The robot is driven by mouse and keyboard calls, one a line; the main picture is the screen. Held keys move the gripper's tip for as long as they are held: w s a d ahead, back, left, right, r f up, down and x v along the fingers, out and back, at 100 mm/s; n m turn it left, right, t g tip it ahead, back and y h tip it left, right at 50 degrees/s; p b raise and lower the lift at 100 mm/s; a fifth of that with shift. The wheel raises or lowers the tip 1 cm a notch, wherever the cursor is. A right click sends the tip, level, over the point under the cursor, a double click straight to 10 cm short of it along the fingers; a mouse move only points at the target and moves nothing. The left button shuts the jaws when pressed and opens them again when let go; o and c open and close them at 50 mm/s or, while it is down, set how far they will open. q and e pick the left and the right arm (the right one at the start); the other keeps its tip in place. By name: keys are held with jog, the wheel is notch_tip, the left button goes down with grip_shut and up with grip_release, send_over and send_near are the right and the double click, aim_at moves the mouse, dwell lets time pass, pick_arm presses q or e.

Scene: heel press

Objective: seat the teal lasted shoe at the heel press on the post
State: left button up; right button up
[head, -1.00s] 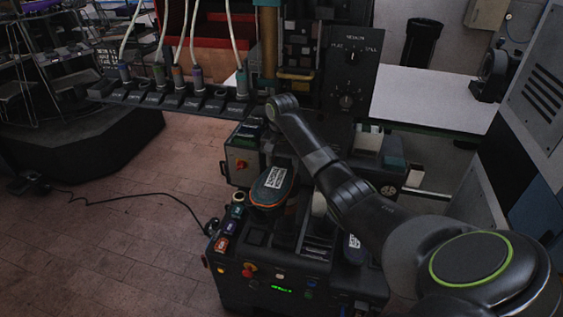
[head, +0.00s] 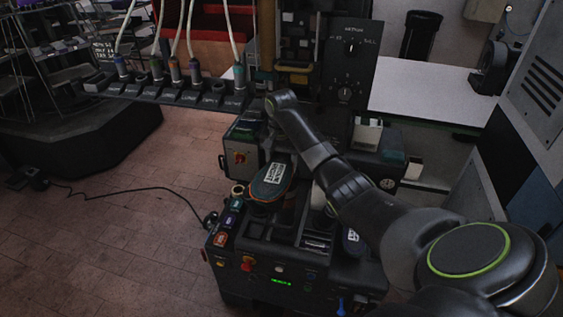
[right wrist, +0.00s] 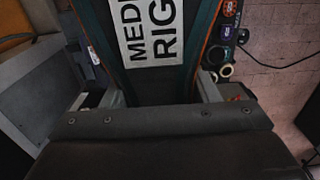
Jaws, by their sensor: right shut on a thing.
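The teal lasted shoe (head: 262,190), with an orange edge and a white label, is in the middle of the head view, above the dark machine (head: 262,262) with buttons and a green display. It fills the top middle of the right wrist view (right wrist: 188,84), where part of its label shows. My right gripper (right wrist: 155,90) is shut on the shoe, one finger on each side. In the head view my right arm comes in from the right and hides part of the hold. I cannot make out the post or tell whether the shoe touches it. My left gripper is not in view.
A rack of labelled tools with hoses (head: 175,92) hangs at the upper left. A knob panel (head: 347,60) and a white table (head: 425,95) are behind. The brick floor at left is mostly clear.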

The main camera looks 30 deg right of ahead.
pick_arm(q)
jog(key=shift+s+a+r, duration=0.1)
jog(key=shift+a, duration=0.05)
pick_arm(e)
jog(key=shift+f, duration=0.5)
jog(key=o, duration=1.2)
jog(key=shift+o, duration=0.3)
jog(key=shift+f, duration=0.15)
